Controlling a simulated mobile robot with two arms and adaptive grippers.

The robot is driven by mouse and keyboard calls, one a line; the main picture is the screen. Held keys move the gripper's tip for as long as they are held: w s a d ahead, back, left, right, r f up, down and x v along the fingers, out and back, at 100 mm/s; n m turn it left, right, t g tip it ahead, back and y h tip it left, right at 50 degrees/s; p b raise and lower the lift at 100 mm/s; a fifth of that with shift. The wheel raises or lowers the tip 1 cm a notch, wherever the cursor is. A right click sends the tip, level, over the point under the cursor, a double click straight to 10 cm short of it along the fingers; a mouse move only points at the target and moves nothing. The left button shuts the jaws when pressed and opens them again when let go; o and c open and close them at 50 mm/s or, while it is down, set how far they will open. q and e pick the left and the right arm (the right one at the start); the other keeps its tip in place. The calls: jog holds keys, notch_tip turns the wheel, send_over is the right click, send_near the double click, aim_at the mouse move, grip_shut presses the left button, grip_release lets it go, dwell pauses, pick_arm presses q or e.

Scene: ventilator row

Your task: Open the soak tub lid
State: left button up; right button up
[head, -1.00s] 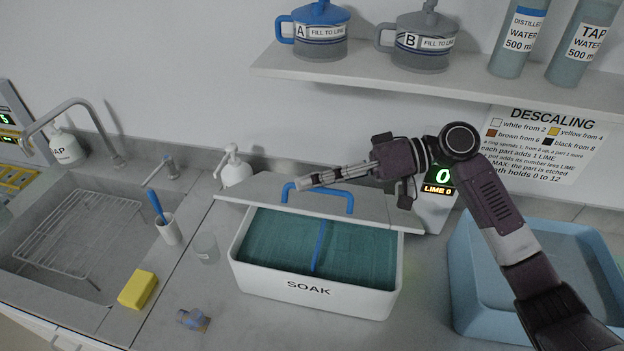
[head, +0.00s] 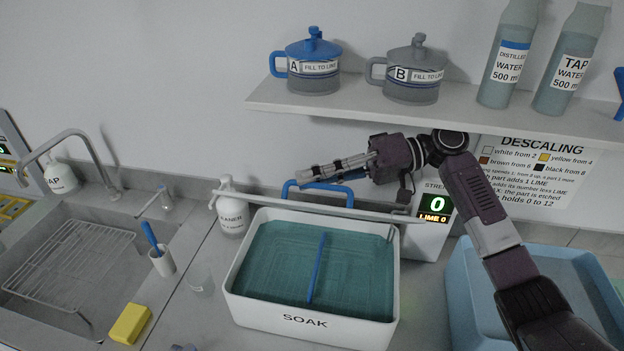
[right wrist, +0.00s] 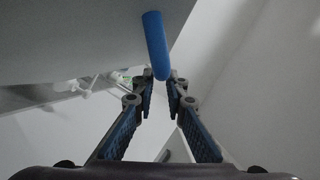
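The white soak tub (head: 308,322) stands on the counter, holding teal liquid with a blue rod across it. Its lid (head: 310,209) is raised at the back and shows almost edge-on, so the liquid is uncovered. The lid's blue handle (head: 349,195) shows just beyond the lid's edge. My right gripper (head: 305,177) is at the handle, above it in the head view. In the right wrist view, the handle (right wrist: 154,40) reaches down to the fingertips (right wrist: 161,84), which are a little apart; contact is unclear. My left gripper is out of view.
A cleaner bottle (head: 231,212) stands left of the tub, near the sink (head: 85,215) and yellow sponge (head: 130,323). A display unit (head: 432,235) and blue bin (head: 462,300) are to the right. The shelf (head: 350,105) with jugs and bottles overhangs above the gripper.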

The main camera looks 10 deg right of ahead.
jog(key=shift+o, duration=1.3)
jog(key=shift+f, duration=0.1)
